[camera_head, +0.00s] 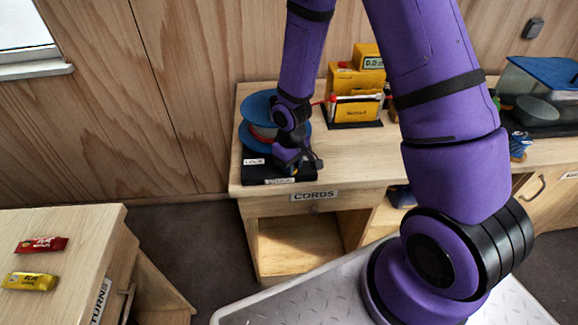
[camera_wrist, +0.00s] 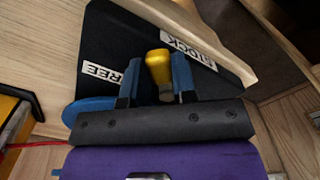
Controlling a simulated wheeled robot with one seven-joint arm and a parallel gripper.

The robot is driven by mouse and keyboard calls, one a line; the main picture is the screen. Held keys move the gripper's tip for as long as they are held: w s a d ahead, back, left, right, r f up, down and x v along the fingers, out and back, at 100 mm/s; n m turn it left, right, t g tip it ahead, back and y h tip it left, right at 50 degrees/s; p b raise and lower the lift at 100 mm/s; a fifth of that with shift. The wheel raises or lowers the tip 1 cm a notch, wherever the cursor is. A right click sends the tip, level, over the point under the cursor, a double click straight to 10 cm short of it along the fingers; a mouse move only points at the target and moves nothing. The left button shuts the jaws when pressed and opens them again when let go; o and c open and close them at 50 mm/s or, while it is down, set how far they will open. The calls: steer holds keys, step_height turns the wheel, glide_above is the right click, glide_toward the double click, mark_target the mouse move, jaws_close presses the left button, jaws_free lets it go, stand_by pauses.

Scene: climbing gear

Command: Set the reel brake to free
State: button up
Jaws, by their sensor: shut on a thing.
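The cord reel (camera_head: 257,107), with blue flanges and reddish cord, stands on a black base (camera_head: 262,172) at the desk's left end. A blue flange edge (camera_wrist: 85,110) shows in the wrist view. My gripper (camera_head: 300,163) is low over the base's right part, shut on the golden brake knob (camera_wrist: 160,66), one finger on each side. In the wrist view, a FREE label (camera_wrist: 103,69) lies just left of the fingers, partly covered. A LOCK label (camera_head: 253,161) shows on the left of the base in the head view. The lever below the knob is mostly hidden.
A front label (camera_head: 280,181) is on the base's edge. A yellow unit (camera_head: 355,90) with a display stands right of the reel, and a lidded bin (camera_head: 540,90) farther right. Two snack bars, red (camera_head: 41,244) and yellow (camera_head: 29,281), lie on the left table.

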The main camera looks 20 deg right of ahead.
steer(key=shift+d+n, duration=0.15)
steer(key=shift+n, duration=0.25)
steer(key=o, duration=0.9)
step_height(320, 180, up, 11)
steer(key=shift+f, duration=0.1)
stand_by(0.4)
